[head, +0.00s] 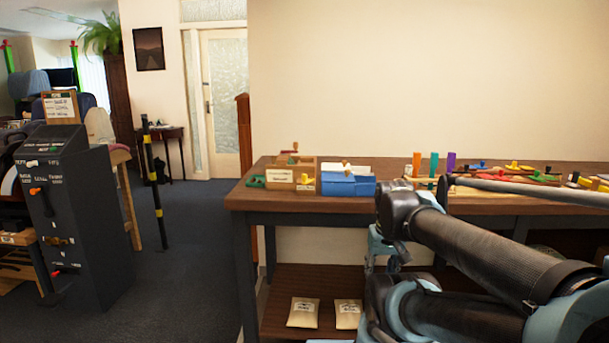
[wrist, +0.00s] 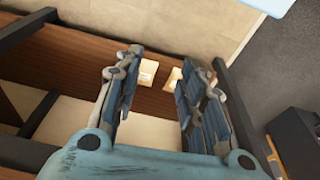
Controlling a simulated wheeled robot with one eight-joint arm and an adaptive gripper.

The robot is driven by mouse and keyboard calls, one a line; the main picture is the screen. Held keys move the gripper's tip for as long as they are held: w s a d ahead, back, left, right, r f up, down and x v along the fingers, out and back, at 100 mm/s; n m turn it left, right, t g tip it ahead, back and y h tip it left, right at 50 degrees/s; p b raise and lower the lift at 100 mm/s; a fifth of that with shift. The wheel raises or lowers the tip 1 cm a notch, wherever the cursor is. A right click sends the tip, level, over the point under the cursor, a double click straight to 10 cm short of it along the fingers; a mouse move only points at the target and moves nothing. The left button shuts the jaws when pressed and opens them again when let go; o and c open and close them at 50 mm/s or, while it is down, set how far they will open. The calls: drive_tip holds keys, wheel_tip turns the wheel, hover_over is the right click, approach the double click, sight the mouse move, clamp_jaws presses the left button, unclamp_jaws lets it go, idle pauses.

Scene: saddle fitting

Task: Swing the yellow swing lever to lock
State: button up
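A dark control cabinet (head: 95,220) stands on the floor at the left of the head view, with several levers on its front. One small brass-yellow handle (head: 56,241) sits mid-height on it, between an orange-knobbed lever (head: 36,190) above and a red one (head: 57,271) below. I cannot tell for sure that the brass-yellow handle is the yellow swing lever, nor its position. In the wrist view my gripper (wrist: 163,60) is open and empty, its fingers wide apart, pointing toward the workbench's lower shelf. The cabinet (wrist: 296,135) shows only partly at that view's lower right, apart from my gripper.
A wooden workbench (head: 241,200) bears a blue box (head: 347,187), a wooden box and coloured pegs. Two cream bags (head: 303,312) (head: 348,313) lie on its lower shelf. A black-and-yellow post (head: 154,185) stands beside the cabinet. Carpeted floor (head: 195,260) is free between cabinet and bench.

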drive_tip(key=w+a+r+n+g, duration=0.1)
drive_tip(key=w+a+r+n, duration=0.3)
drive_tip(key=w+r, duration=0.55)
drive_tip(key=w+a+r+n, duration=0.3)
drive_tip(key=w+r+n, duration=0.25)
drive_tip(key=r, duration=0.65)
drive_tip(key=w+a+r+n+g, duration=0.1)
drive_tip(key=w+a+r+n, duration=1)
drive_tip(key=w+a+r, duration=0.45)
drive_tip(key=f, duration=0.6)
drive_tip(key=w+d+f, duration=0.1)
drive_tip(key=f, duration=1.1)
drive_tip(key=shift+w+d+f, duration=0.15)
drive_tip(key=shift+d, duration=0.05)
